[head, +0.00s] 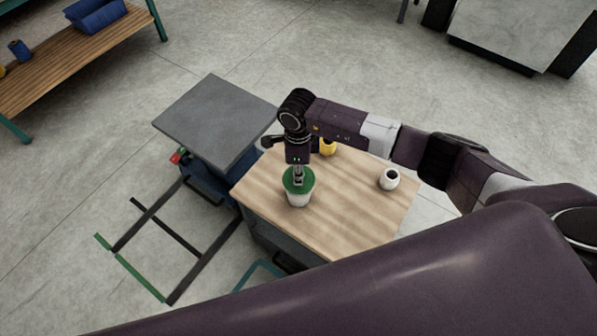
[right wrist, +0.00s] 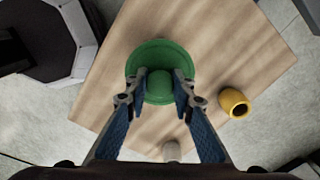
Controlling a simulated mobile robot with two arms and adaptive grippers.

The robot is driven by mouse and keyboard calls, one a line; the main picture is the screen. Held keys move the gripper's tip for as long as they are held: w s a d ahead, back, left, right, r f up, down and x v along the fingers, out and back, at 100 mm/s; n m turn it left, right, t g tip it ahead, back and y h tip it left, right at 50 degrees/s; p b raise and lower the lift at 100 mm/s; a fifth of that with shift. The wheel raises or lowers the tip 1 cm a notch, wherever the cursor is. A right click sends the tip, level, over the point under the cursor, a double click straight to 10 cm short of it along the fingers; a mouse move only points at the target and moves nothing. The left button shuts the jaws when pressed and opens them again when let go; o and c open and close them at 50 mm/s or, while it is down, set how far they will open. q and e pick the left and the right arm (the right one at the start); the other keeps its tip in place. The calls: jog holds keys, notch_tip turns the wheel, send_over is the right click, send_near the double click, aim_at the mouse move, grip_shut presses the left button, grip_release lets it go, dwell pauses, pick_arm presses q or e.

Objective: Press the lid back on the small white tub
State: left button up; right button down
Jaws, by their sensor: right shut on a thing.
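The small white tub (head: 298,200) stands upright on the wooden top of the small cabinet. The round green lid (head: 290,184) is over the tub's mouth; I cannot tell if its rim is fully seated. My right gripper (head: 298,178) points down from above and is shut on the lid's central knob. In the right wrist view the green lid (right wrist: 149,90) lies below the fingertips, with the knob between the two fingers of my right gripper (right wrist: 163,83). The lid hides the tub in that view. My left gripper is not in view.
A white cup (head: 389,179) stands right of the tub on the wooden top (head: 340,225). A yellow mug (head: 327,147) stands behind it, partly hidden by my arm. A grey-topped cart (head: 215,115) adjoins at the left. A wooden bench (head: 75,65) holds a blue bin (head: 95,15).

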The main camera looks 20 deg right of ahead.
dwell(0.3)
jog(key=c, duration=1.6)
grip_release()
jog(key=shift+o, duration=0.4)
jog(key=o, duration=0.4)
jog(key=shift+r, duration=0.15)
jog(key=shift+r+p, duration=2.35)
jog(key=shift+r, duration=1)
